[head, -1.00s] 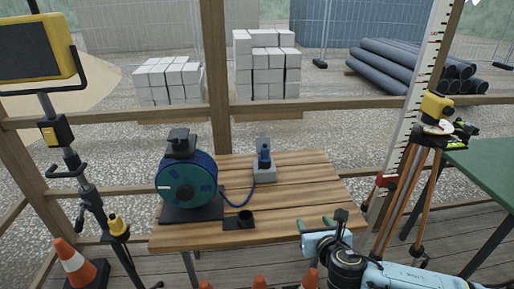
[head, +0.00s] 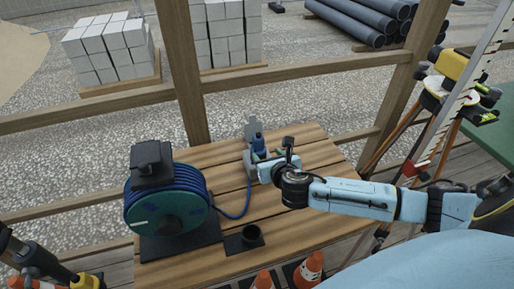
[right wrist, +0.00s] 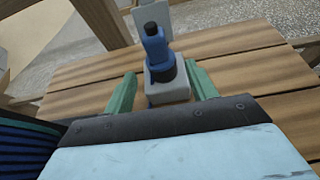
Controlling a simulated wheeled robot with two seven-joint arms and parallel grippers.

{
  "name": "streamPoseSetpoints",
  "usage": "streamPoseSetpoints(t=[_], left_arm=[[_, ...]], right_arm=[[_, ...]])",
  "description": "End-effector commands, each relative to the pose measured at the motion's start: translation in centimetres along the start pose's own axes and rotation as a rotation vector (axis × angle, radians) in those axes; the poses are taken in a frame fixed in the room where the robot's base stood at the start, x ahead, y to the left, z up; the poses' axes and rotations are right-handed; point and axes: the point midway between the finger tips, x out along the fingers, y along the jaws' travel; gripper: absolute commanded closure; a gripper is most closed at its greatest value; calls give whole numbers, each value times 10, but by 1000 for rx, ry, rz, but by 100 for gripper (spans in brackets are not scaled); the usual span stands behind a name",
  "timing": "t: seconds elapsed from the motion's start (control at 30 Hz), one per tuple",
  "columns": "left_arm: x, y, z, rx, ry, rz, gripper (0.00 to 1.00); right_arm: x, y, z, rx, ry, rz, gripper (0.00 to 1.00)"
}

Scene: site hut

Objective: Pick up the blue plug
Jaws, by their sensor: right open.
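The blue plug (right wrist: 156,47) stands upright in a pale grey holder block (right wrist: 167,90) on the wooden table. In the head view the blue plug (head: 259,144) is partly hidden by my right gripper (head: 265,160), and a blue cable runs from it to the reel. In the right wrist view my right gripper (right wrist: 163,92) is open. Its green fingers lie to either side of the holder block, with the plug between and beyond them. I cannot tell whether they touch it. My left gripper is not in view.
A blue cable reel (head: 165,205) stands on the left of the wooden table (head: 205,254). A small black cup on a plate (head: 251,237) sits near the front edge. Orange cones (head: 310,268) stand below the front edge. A tripod instrument (head: 447,72) stands at the right.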

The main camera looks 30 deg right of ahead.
Motion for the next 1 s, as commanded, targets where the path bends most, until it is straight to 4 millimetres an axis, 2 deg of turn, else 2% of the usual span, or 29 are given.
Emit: streamPoseSetpoints(t=[0.1,0.37,0.7,1.0], left_arm=[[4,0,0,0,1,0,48],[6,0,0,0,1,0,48],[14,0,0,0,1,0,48],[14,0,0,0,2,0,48]], right_arm=[[20,0,0,1,-1,-2,43],[37,0,1,0,0,0,43],[79,2,4,1,0,0,43],[84,2,5,0,0,1,43]])
